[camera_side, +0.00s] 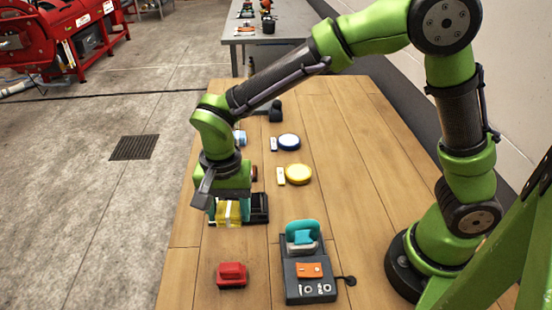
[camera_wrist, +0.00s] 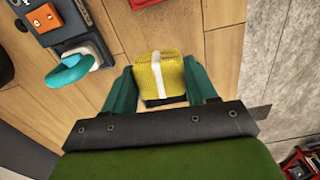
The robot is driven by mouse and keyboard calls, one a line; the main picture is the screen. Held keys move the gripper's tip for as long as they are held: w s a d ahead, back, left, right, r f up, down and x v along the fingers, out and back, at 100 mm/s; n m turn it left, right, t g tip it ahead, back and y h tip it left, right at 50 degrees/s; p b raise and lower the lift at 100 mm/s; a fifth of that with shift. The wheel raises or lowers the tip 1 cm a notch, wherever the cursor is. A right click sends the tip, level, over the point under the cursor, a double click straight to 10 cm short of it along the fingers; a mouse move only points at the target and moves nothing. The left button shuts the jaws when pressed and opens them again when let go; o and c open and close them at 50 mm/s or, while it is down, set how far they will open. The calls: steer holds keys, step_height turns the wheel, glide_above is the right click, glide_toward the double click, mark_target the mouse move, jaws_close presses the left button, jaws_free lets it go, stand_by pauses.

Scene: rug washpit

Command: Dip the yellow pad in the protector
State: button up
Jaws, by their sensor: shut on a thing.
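The yellow pad (camera_wrist: 172,82), a block with a white band over its top, sits between the two teal fingers of my gripper (camera_wrist: 160,82) in the wrist view. My gripper is shut on it. In the side view the yellow pad (camera_side: 222,213) shows just under my gripper (camera_side: 230,205), low over the table in front of a black holder (camera_side: 259,209). I cannot tell whether the pad touches the holder. I cannot tell which holds the protector.
A grey device (camera_side: 311,291) with a teal part (camera_side: 304,231) and an orange pad (camera_side: 309,270) stands front right. A red block (camera_side: 232,272) lies front left. Small light cards stand beside the dishes. Partly hidden items sit behind my wrist. The wooden table (camera_side: 345,160) is clear right of the dishes.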

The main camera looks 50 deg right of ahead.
steer(key=o, duration=0.3)
steer(key=shift+c, duration=1)
steer(key=w+d+m, duration=0.2)
steer(key=d+m, duration=0.2)
steer(key=d, duration=1)
steer(key=w+d+m, duration=0.2)
steer(key=d+m, duration=0.3)
steer(key=d, duration=0.9)
steer(key=shift+a+f, duration=0.15)
steer(key=shift+f, duration=1.6)
steer(key=shift+a+f, duration=0.1)
steer(key=shift+f, duration=1.6)
